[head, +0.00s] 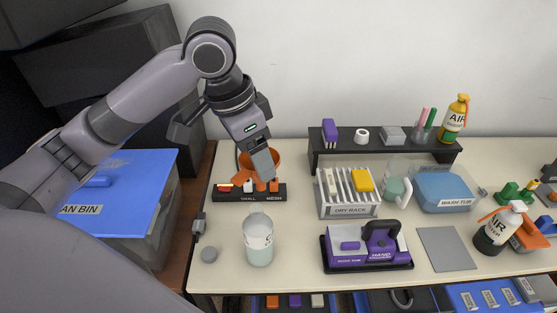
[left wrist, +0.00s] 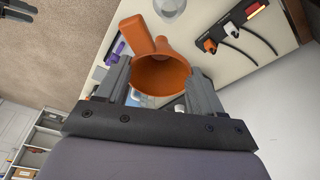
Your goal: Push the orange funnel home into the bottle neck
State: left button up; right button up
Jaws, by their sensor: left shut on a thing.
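My left gripper (head: 263,168) is shut on the orange funnel (head: 272,158), above the back left of the table. In the left wrist view the orange funnel (left wrist: 143,37) sits between the two fingers, its wide mouth facing the camera. The bottle (head: 258,243) is translucent with a white label and pale contents, and stands upright on the table. The funnel is apart from it, higher and farther back. The bottle also shows in the left wrist view (left wrist: 171,6) at the top edge, partly cut off.
A purple device on a black tray (head: 340,264) and the dry rack (head: 348,211) stand to the right. A blue-lidded bin (head: 120,185) is left.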

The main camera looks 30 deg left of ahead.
aim_at(245, 164)
pick_arm(q)
jog(key=shift+s+a+r, duration=0.25)
jog(key=shift+s+a, duration=0.05)
jog(key=shift+a, duration=0.35)
jog(key=shift+w+d, duration=0.1)
jog(key=shift+f+b, duration=1)
jog(key=shift+f, duration=1.75)
jog(key=shift+c, duration=0.2)
jog(key=shift+p, duration=0.75)
jog(key=shift+p, duration=0.3)
jog(key=shift+f, duration=1.75)
